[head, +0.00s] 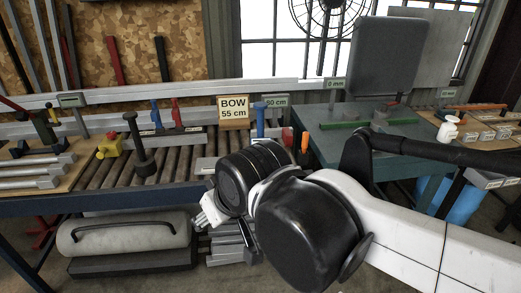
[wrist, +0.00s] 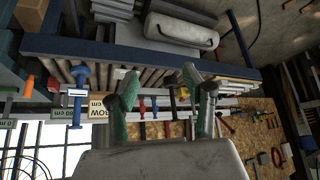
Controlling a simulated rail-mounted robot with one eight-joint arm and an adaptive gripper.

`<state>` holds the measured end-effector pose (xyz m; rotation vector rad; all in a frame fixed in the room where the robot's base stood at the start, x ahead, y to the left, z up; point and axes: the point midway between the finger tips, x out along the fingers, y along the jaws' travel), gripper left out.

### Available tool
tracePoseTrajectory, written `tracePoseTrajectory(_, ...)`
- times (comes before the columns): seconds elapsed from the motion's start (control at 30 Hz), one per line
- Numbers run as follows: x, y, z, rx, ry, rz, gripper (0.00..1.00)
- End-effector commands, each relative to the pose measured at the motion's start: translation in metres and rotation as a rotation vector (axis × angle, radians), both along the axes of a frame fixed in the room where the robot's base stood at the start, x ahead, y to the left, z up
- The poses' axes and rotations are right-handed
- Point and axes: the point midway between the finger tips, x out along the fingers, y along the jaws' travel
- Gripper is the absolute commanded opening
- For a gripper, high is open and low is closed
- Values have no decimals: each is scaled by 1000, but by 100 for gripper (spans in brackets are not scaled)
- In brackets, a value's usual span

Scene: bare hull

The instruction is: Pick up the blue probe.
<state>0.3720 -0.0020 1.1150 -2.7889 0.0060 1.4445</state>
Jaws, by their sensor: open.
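Two upright blue things show, and I cannot tell for sure which is the blue probe. One T-topped blue piece (head: 260,122) stands right of the BOW sign in the head view, partly hidden low down; it also shows at the left in the wrist view (wrist: 76,75). A slimmer blue handle (head: 156,114) stands beside a red handle further left on the bench. My gripper (head: 208,213) is in front of the bench's near edge in the head view. In the wrist view my gripper (wrist: 161,75) has its fingers apart and nothing between them.
The roller bench (head: 80,204) also carries a red handle (head: 176,113), a black post (head: 139,147) and a yellow block (head: 109,145). The BOW 55 cm sign (head: 233,107) stands near the T-topped piece. A green table (head: 335,150) is at right.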

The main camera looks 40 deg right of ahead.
Motion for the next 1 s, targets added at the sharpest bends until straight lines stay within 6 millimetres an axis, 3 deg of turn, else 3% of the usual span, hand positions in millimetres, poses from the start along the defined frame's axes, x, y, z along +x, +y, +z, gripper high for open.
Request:
tracePoseTrajectory(0.17,28,-14,28,-5,39,-28,45)
tracePoseTrajectory(0.5,105,-64,80,-12,156,-101,45)
tracePoseTrajectory(0.73,159,-107,101,-8,234,-147,45)
tracePoseTrajectory(1.0,219,-169,108,7,326,-201,45)
